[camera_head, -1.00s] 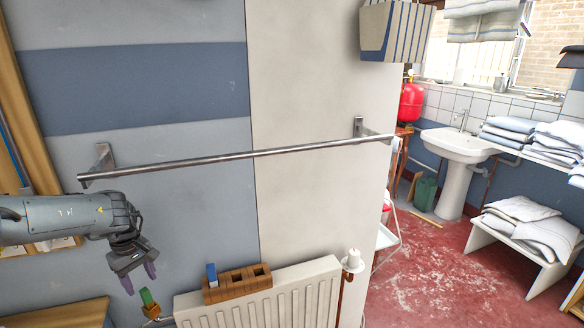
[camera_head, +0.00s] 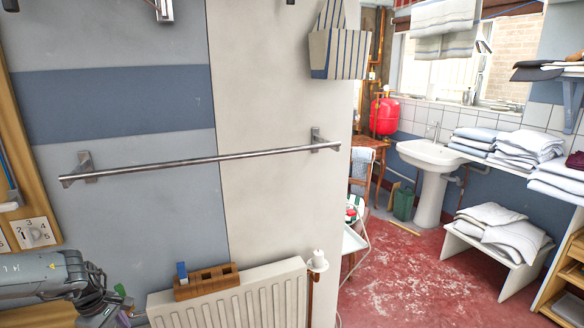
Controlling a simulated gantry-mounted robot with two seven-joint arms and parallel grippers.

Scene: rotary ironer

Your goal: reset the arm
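My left arm enters at the lower left in the head view. My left gripper (camera_head: 112,319) is at the bottom edge, left of the white radiator. I see nothing held in the visible part. My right arm and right gripper are not in view.
A metal rail (camera_head: 215,158) crosses the wall above my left arm. The red floor (camera_head: 400,265) before the sink (camera_head: 430,155) is mostly open.

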